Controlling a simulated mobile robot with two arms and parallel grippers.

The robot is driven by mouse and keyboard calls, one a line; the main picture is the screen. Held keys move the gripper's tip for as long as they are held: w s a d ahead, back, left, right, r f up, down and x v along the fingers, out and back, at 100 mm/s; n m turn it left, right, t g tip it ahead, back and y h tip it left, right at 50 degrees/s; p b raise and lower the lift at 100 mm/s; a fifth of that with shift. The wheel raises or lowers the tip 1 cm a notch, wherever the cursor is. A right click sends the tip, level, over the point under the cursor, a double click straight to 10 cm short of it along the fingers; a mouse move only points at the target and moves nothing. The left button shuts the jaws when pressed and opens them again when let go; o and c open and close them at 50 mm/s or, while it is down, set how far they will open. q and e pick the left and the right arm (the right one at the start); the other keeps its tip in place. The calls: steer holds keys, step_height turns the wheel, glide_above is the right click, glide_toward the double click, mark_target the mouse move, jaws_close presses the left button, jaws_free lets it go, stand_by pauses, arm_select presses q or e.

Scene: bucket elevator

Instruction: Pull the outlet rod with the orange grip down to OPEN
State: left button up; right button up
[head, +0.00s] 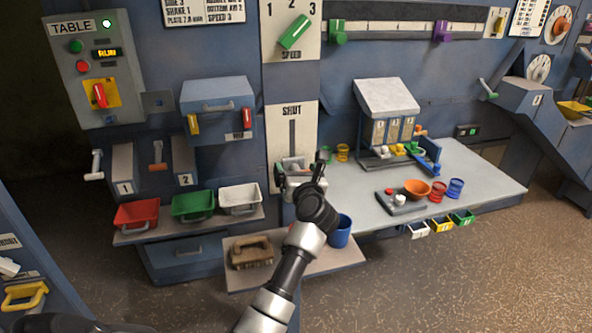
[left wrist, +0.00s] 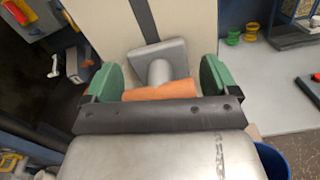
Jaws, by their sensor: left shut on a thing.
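In the left wrist view, the outlet rod's orange grip (left wrist: 160,91) lies between the two green finger pads of my left gripper (left wrist: 161,80). The left gripper is shut on it. A grey stem and square block (left wrist: 158,55) join the grip to the slotted white panel behind. In the head view, my left gripper (head: 300,173) is at the lower part of the white panel (head: 308,125), below the vertical slot (head: 292,140) and the word SHUT at its top. The gripper hides the grip there, and no OPEN label can be read. My right gripper is not in view.
A shelf with a brown brush-like block (head: 252,252) and a blue cup (head: 340,232) lies below the gripper. Red, green and white bins (head: 137,214) stand to the left. A grey worktable (head: 480,180) with small items is to the right.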

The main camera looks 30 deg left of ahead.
arm_select(q)
steer(key=shift+d+f, duration=0.1)
steer(key=shift+f, duration=0.25)
steer(key=o, duration=1)
steer(key=shift+w, duration=0.1)
steer(key=shift+d+r, duration=0.1)
steer(key=p+v, duration=0.1)
steer(key=v, duration=0.9)
steer(key=shift+s+d, duration=0.2)
steer(key=shift+s, duration=0.15)
